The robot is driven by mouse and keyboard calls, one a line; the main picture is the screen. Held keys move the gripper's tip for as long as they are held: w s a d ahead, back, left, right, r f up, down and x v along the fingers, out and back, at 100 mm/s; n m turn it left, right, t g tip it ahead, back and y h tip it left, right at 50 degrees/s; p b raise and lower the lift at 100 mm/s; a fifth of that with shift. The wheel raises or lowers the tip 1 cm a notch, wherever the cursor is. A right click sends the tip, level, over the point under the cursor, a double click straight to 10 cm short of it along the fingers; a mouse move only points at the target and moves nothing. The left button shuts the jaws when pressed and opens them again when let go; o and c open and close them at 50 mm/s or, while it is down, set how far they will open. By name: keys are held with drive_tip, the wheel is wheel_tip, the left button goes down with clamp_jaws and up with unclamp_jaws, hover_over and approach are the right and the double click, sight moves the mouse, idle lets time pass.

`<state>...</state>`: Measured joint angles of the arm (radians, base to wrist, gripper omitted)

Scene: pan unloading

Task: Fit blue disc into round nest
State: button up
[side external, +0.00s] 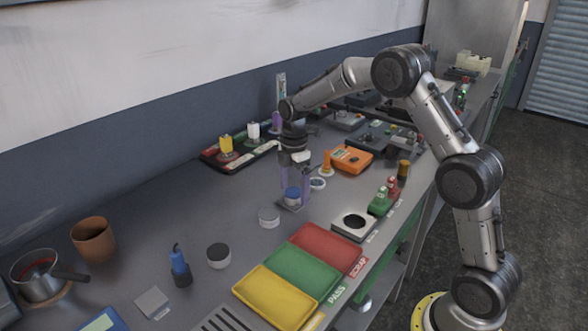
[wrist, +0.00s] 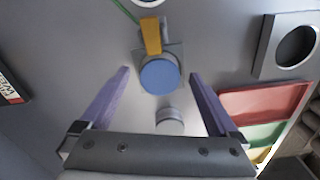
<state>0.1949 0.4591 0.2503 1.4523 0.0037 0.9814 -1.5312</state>
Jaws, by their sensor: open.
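The blue disc (side external: 292,191) sits on a small grey square plate (side external: 290,206) on the bench. In the wrist view the disc (wrist: 160,76) shows as a round blue face. My gripper (side external: 296,190) points down with its two purple fingers apart, one on each side of the disc. In the wrist view the gripper (wrist: 160,74) is open, with clear gaps between the fingers and the disc. A pale block with a dark round hole, which looks like the round nest (side external: 338,228), lies to the right; it is at the upper right in the wrist view (wrist: 267,46). Its hole looks empty.
Red (side external: 325,247), green (side external: 303,273) and yellow (side external: 275,298) trays lie in front. An orange post (side external: 326,163) and an orange device (side external: 352,158) stand behind. A green block with knobs (side external: 382,203) is beside the nest.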

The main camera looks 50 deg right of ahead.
wheel_tip(320, 180, up, 13)
idle(0.3)
idle(0.4)
drive_tip(key=s+a+r+t, duration=0.25)
drive_tip(key=s+r, duration=0.25)
drive_tip(key=r, duration=0.4)
drive_tip(key=s+a+r+m+t, duration=0.1)
drive_tip(key=s+a+r, duration=0.1)
drive_tip(key=s, duration=0.4)
drive_tip(key=s+a+r+m, duration=0.1)
drive_tip(key=s+a, duration=0.2)
drive_tip(key=s, duration=0.3)
drive_tip(key=s+a+f+m+t, duration=0.1)
drive_tip(key=s+f+m+t, duration=0.1)
drive_tip(key=s+f+m, duration=0.8)
drive_tip(key=s+m, duration=0.3)
drive_tip(key=shift+s+a+f, duration=0.35)
drive_tip(key=shift+s, duration=0.05)
